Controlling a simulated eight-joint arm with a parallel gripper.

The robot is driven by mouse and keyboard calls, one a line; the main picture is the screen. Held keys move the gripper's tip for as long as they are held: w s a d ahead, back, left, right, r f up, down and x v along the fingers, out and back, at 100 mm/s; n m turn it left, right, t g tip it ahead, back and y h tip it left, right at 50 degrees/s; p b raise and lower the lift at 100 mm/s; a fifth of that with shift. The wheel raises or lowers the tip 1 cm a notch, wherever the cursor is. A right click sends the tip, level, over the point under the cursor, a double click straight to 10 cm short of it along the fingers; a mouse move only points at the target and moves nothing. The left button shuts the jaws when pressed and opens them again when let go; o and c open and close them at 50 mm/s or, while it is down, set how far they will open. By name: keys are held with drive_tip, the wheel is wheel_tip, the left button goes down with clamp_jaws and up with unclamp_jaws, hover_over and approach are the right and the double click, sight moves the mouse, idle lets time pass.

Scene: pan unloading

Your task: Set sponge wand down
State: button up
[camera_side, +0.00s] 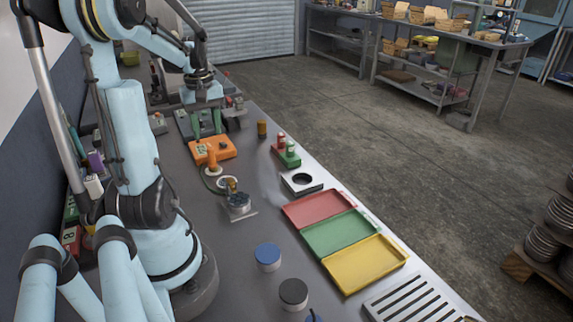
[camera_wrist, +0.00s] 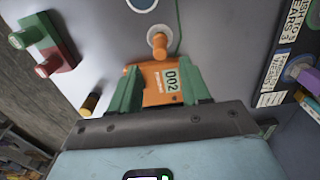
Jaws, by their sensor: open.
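My gripper (camera_side: 207,131) is open over the orange block (camera_side: 224,148), with its green fingers apart and pointing down. In the wrist view, the open gripper (camera_wrist: 160,67) has one finger on each side of the block, which is marked D02 (camera_wrist: 170,85). Contact between fingers and block cannot be told. An orange upright handle (camera_side: 211,158), which looks like the sponge wand, stands at the block's near edge, with a thin cord by it. Its round end (camera_wrist: 157,41) shows beyond the fingertips in the wrist view. Nothing is visibly held.
Red, green and yellow trays (camera_side: 320,206) line the bench's right side. Blue and dark-topped jars (camera_side: 267,258) stand in front.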

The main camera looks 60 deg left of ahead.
wheel_tip(320, 180, up, 2)
drive_tip(key=shift+d, duration=0.1)
drive_tip(key=w+d+r+m+t+y, duration=0.1)
drive_tip(key=w+d+m+t, duration=0.1)
drive_tip(key=w+d+m, duration=0.5)
drive_tip(key=w+d+m+t+y, duration=0.1)
drive_tip(key=w+d+m, duration=0.25)
drive_tip(key=d, duration=0.55)
drive_tip(key=w+d+m+t+h, duration=0.2)
drive_tip(key=d+m+t, duration=0.2)
drive_tip(key=d, duration=1.1)
drive_tip(key=m, duration=0.3)
drive_tip(key=shift+d+f, duration=0.25)
drive_tip(key=shift+d, duration=0.1)
